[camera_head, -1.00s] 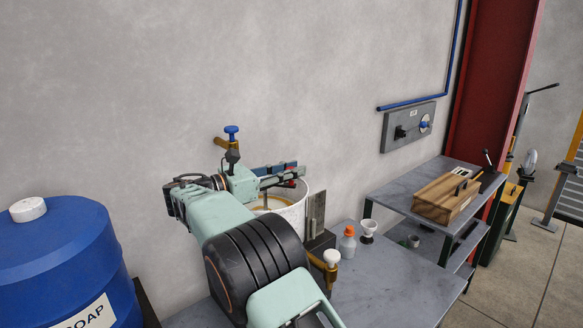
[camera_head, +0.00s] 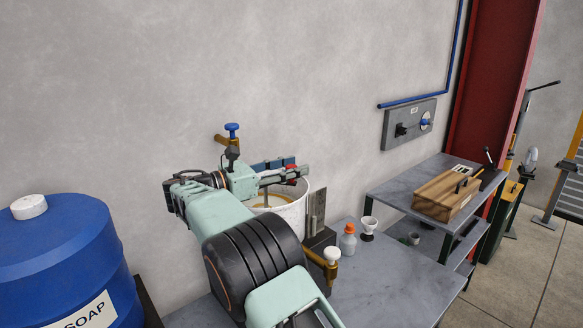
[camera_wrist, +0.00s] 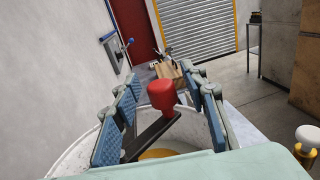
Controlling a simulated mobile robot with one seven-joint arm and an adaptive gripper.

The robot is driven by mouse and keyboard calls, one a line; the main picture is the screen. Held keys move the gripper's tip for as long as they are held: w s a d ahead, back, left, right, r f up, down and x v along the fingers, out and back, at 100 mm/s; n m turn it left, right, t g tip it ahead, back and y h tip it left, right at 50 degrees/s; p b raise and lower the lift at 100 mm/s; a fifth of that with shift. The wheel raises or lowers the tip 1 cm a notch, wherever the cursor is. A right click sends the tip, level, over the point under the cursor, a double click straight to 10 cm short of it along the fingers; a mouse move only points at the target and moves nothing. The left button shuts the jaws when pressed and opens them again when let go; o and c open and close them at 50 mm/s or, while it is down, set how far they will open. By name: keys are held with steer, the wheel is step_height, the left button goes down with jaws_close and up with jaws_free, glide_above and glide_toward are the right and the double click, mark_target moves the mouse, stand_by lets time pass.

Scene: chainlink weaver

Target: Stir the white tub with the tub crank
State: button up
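The white tub (camera_head: 290,212) stands on the grey bench against the wall. Its rim (camera_wrist: 75,158) and some yellowish contents show in the wrist view. The tub crank is a dark bar (camera_wrist: 150,137) with an upright red knob (camera_wrist: 162,95), and it lies across the tub's mouth. My gripper (camera_head: 285,170) is over the tub, its fingers reaching right. In the wrist view my gripper (camera_wrist: 163,88) is open, with blue-padded fingers on either side of the red knob. Gaps show between the knob and both pads. My arm hides part of the tub in the head view.
A blue soap drum (camera_head: 65,255) stands at left. A blue-handled valve (camera_head: 232,130) is on the wall behind my gripper. A brass tap with a white knob (camera_head: 332,255), an orange-capped bottle (camera_head: 348,240) and a white cup (camera_head: 369,225) are right of the tub.

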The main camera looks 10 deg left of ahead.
steer(key=v, duration=0.7)
steer(key=shift+s+a, duration=0.2)
